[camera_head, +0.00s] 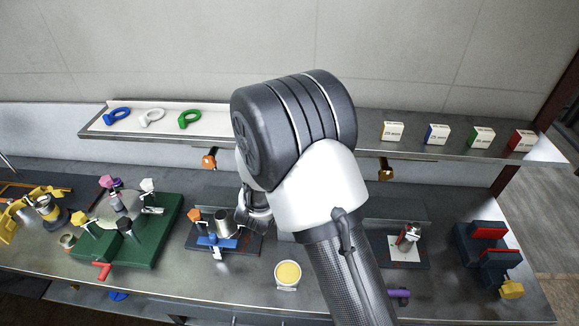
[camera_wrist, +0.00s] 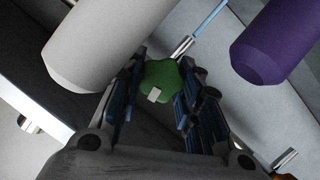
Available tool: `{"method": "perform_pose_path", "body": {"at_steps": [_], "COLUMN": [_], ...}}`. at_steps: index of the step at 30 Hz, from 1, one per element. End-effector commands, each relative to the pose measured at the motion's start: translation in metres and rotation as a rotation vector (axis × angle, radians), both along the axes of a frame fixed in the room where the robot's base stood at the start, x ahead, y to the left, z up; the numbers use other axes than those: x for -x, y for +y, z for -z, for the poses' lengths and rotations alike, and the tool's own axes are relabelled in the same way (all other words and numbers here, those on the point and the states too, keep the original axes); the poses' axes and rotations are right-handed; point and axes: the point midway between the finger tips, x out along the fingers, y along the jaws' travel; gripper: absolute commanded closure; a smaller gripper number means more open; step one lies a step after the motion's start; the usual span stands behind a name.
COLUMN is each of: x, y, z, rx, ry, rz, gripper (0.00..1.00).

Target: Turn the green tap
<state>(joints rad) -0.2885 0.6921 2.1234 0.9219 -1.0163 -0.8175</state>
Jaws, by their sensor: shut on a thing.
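The green tap (camera_wrist: 163,80) has a lobed green knob with a small pale mark on it. It shows in the wrist view between the two fingers of my gripper (camera_wrist: 161,98). The fingers stand on either side of the knob and are shut on it. A thin metal stem runs from behind the knob to the upper right. In the head view my arm hides the green tap and the gripper's fingertips.
A white cylinder (camera_wrist: 105,40) and a purple cylinder (camera_wrist: 275,45) flank the tap closely. Under the shelf (camera_head: 330,138) hang orange (camera_head: 209,160) and brown (camera_head: 385,169) knobs. The bench holds a green base (camera_head: 150,235), a yellow-topped cup (camera_head: 288,273) and other fixtures.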

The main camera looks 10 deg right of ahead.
Motion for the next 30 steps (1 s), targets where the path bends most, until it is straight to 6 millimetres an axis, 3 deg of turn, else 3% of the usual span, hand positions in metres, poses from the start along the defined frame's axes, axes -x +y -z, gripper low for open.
{"method": "perform_pose_path", "body": {"at_steps": [7, 17, 18, 26, 30], "x": [0.0, -0.0001, -0.0001, 0.0001, 0.0001], "y": [-0.0016, -0.0009, -0.0009, -0.001, -0.0009], "z": [0.0005, -0.0008, -0.0008, -0.0005, -0.0004], "rx": [-0.183, -0.201, -0.201, -0.2, -0.2], "ry": [-0.062, -0.066, -0.066, -0.065, -0.065], "rz": [0.001, 0.0, 0.0, 0.0, 0.0], "gripper": [0.92, 0.92, 0.66, 0.49, 0.48]}}
